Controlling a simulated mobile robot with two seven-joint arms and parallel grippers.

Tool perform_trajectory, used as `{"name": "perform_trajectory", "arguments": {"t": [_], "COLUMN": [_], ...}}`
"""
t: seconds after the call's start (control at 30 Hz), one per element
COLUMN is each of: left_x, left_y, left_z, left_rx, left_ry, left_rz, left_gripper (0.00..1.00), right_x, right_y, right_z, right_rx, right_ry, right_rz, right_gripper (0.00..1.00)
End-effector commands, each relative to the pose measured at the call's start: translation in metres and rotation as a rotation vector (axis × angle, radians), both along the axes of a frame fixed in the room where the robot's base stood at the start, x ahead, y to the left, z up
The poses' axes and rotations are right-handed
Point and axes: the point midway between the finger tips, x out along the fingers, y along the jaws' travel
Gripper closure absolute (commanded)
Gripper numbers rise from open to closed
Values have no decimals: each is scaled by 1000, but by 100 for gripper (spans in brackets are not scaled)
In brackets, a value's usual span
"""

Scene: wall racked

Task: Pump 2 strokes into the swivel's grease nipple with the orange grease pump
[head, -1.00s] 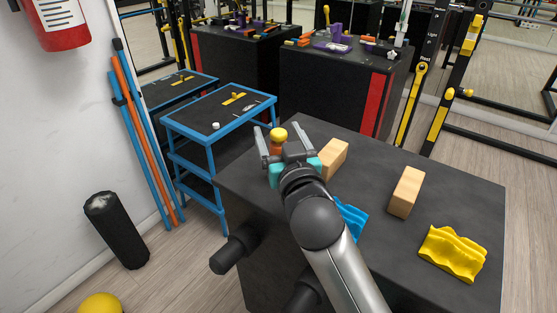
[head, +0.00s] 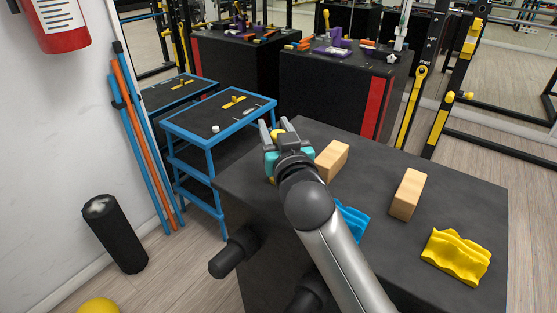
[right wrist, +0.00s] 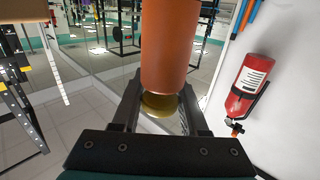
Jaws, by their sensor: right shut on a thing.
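My right gripper (head: 276,132) is over the far left corner of the near dark table. The orange grease pump is between its fingers. In the head view only a bit of the pump's yellow top shows; the gripper hides the rest. In the right wrist view the pump (right wrist: 165,45) is a large orange cylinder with a yellow end between the two fingers, and the gripper (right wrist: 160,108) is shut on it. I cannot pick out the swivel or its grease nipple for sure. A small yellow fitting (head: 234,101) lies on the blue-framed bench. My left gripper is not in view.
Wooden blocks (head: 407,194), a blue piece (head: 350,220) and a yellow wavy piece (head: 457,256) lie on the near table (head: 385,155). The blue-framed bench (head: 195,128) stands beyond. Dark cabinets with tools stand behind. A fire extinguisher (head: 55,22) hangs on the left wall.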

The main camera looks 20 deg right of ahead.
Motion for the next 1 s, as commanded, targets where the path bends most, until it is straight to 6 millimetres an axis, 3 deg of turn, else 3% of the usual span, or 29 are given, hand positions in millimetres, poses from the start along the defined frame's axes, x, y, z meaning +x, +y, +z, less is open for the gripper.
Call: {"name": "perform_trajectory", "arguments": {"t": [0.03, 0.33, 1.0], "left_x": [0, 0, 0], "left_y": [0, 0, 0], "left_z": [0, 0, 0], "left_rx": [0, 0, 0], "left_ry": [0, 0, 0], "left_rz": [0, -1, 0], "left_gripper": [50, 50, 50], "right_x": [0, 0, 0], "right_y": [0, 0, 0], "right_z": [0, 0, 0], "right_rx": [0, 1, 1], "right_ry": [0, 1, 1], "right_rz": [0, 0, 0], "right_gripper": [68, 100, 100]}}
